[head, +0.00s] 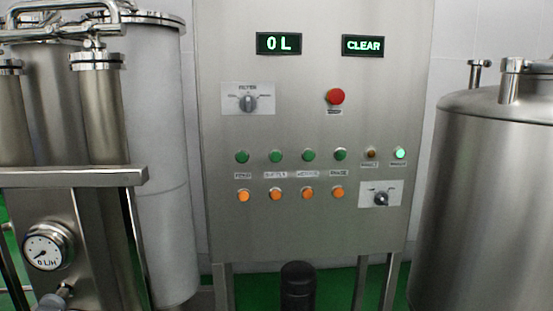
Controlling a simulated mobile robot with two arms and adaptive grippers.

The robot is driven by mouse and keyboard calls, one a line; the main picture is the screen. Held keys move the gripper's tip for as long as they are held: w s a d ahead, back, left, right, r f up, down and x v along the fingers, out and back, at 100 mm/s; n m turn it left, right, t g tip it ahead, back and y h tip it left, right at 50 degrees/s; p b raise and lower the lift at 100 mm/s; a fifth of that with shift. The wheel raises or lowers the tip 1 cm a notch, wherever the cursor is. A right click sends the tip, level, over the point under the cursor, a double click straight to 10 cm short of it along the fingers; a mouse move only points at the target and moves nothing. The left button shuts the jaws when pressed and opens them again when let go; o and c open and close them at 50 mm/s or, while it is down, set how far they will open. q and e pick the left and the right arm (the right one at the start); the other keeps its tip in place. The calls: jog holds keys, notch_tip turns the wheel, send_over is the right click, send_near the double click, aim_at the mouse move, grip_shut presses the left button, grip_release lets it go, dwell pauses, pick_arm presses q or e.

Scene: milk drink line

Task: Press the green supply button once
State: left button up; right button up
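A grey steel control panel (225,200) stands upright in the middle of the head view. A row of several green round buttons crosses it, from the far left one (242,156) past the second (276,156) and third (309,155) to the fourth (340,154). Small labels sit under them, too blurred to read surely, so I cannot tell which is the supply button. A brighter, lit green light (399,153) is at the row's right end. Neither of my grippers is in view.
Below are orange buttons (308,192) and a selector (380,199). Above are a filter knob (248,103), a red button (335,97) and displays reading "0 L" (279,44) and "CLEAR" (362,45). Steel pipework with a gauge (43,250) stands left, a tank (490,200) right.

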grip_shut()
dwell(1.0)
